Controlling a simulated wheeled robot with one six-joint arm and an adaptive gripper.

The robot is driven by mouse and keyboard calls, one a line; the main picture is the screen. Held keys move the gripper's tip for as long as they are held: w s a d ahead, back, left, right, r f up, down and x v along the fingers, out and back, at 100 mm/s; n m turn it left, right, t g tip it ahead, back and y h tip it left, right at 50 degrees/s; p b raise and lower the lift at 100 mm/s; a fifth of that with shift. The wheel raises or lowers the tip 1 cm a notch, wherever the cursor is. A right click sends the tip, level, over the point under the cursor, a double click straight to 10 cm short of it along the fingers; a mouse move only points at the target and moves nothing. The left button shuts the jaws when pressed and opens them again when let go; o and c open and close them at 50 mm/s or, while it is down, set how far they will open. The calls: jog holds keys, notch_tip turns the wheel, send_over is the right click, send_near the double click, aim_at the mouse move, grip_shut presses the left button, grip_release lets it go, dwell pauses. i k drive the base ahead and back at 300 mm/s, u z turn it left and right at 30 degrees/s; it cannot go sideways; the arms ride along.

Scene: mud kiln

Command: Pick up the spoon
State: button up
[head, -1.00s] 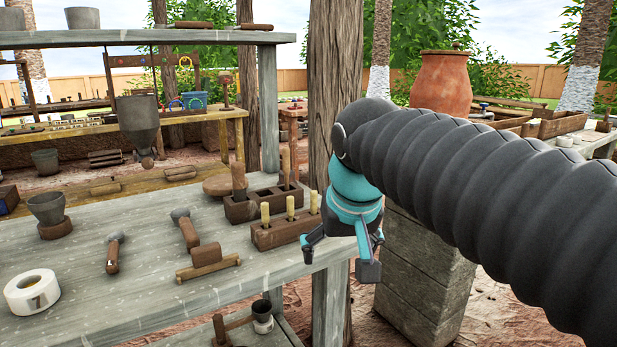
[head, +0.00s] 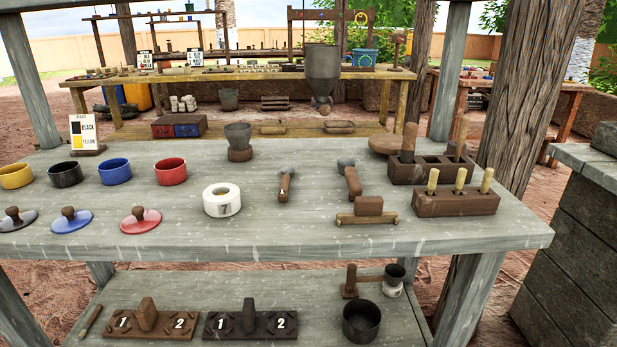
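Two short tools with grey heads and brown wooden handles lie on the grey table (head: 300,235). My gripper and arm are not in view.
The white roll (head: 221,201), coloured pots (head: 115,172) and lids (head: 140,220) stand to the left. Wooden holder blocks (head: 455,203) stand at the right end, and a wooden block piece (head: 367,212) lies in front. A lower shelf (head: 300,290) holds a dark pot (head: 361,322).

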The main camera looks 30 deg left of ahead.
aim_at(286, 183)
jog(key=u, duration=1.55)
